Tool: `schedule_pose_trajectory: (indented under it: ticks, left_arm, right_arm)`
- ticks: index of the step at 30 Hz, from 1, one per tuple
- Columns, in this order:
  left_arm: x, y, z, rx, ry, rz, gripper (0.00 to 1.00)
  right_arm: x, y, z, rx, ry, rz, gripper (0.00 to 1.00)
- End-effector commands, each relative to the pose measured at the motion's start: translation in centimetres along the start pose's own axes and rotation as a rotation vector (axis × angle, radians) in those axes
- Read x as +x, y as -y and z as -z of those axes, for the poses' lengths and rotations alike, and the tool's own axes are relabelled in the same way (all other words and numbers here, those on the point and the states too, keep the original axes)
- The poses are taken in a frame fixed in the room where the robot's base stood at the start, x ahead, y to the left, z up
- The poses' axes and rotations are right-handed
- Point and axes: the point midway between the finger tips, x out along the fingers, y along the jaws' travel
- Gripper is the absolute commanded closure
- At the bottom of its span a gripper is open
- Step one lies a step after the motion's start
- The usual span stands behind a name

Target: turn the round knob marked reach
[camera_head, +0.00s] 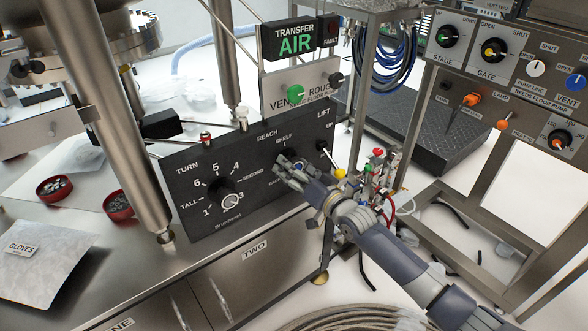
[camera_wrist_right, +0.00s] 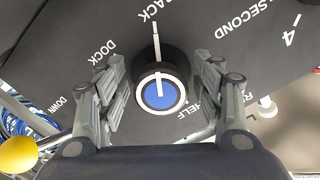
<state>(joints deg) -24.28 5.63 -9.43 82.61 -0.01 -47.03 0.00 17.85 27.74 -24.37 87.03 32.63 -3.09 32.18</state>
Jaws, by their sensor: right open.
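The round knob under the word REACH is on the dark sloped panel (camera_head: 190,170). In the right wrist view this knob (camera_wrist_right: 160,88) is black with a blue cap and a white pointer line, which points up toward a white tick near a partly cut-off label. The labels DOCK and SHELF sit to either side. My right gripper (camera_head: 285,168) is open in front of the knob and hides most of it in the head view. In the right wrist view its fingers (camera_wrist_right: 162,95) stand on both sides of the knob, with gaps visible. My left gripper is not in view.
A TURN knob (camera_head: 221,190) is left on the same panel, and a LIFT lever (camera_head: 325,150) is close on the right. A yellow ball (camera_wrist_right: 18,154) shows beside the right gripper. A metal post (camera_head: 120,110) stands left of the panel. A sign reading AIR (camera_head: 295,42) hangs above.

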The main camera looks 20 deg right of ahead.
Motion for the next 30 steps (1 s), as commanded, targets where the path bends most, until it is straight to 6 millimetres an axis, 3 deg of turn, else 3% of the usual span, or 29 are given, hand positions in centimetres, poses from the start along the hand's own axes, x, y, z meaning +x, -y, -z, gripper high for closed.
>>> schedule_pose_trajectory:
  ticks: [7,21,30]
  left_arm:
    - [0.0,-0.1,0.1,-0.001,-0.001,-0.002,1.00]
    - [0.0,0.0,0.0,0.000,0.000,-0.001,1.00]
    - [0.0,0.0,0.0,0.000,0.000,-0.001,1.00]
  right_arm:
    - [-1.4,-0.1,-0.1,0.000,0.001,-0.001,0.39]
    - [-9.4,-0.1,-0.1,0.000,0.003,-0.001,0.39]
    - [-11.9,0.0,0.0,0.000,0.001,0.000,0.39]
